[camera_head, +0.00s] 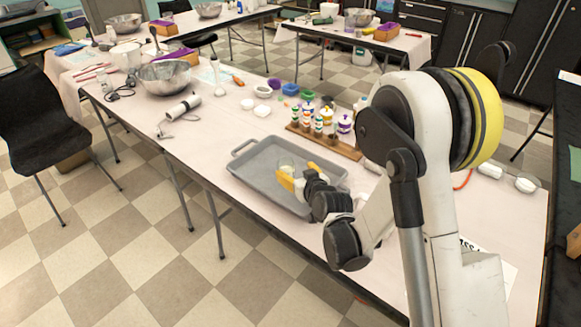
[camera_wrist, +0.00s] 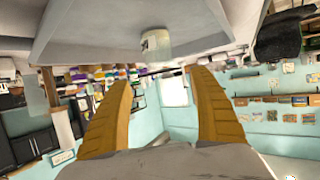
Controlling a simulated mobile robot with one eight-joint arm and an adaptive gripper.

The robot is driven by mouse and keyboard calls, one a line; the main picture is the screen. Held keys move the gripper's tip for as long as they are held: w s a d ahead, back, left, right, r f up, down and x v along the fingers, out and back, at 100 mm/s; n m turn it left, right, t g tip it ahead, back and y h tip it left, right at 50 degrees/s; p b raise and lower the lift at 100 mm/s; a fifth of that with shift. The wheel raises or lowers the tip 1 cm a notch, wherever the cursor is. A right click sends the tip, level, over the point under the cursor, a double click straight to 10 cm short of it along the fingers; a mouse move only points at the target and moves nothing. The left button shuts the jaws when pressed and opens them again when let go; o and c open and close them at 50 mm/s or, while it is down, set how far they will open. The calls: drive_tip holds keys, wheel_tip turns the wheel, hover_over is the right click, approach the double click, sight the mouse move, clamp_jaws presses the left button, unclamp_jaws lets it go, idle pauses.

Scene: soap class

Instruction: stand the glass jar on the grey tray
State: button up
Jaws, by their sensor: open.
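The grey tray (camera_head: 262,152) lies on the long table. A small clear glass jar with a pale yellowish band (camera_head: 287,169) appears to stand upright on the tray floor, partly hidden by a yellow finger. My gripper (camera_head: 301,175) is low over the tray with its yellow fingers spread. In the wrist view the picture is upside down: the tray (camera_wrist: 85,30) is at the top and the jar (camera_wrist: 155,42) rests on it. There my open fingers (camera_wrist: 161,74) are on either side of an empty gap, with the jar apart from both.
A wooden rack (camera_head: 335,146) with several small bottles stands behind the tray. White items (camera_head: 490,170) are at the right.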

drive_tip(key=s+d+r+m+g+h, duration=0.2)
drive_tip(key=s+d+r, duration=0.8)
drive_tip(key=s+r, duration=0.15)
drive_tip(key=s+d+r+m+g+h, duration=0.1)
drive_tip(key=s+d, duration=0.3)
drive_tip(key=s, duration=0.6)
drive_tip(key=s+d+r+m+g+h, duration=0.1)
drive_tip(key=s+d, duration=0.3)
drive_tip(key=s, duration=0.6)
drive_tip(key=shift+d+g+h, duration=0.3)
drive_tip(key=shift+g+h, duration=0.1)
drive_tip(key=shift+g, duration=0.4)
drive_tip(key=shift+r, duration=0.1)
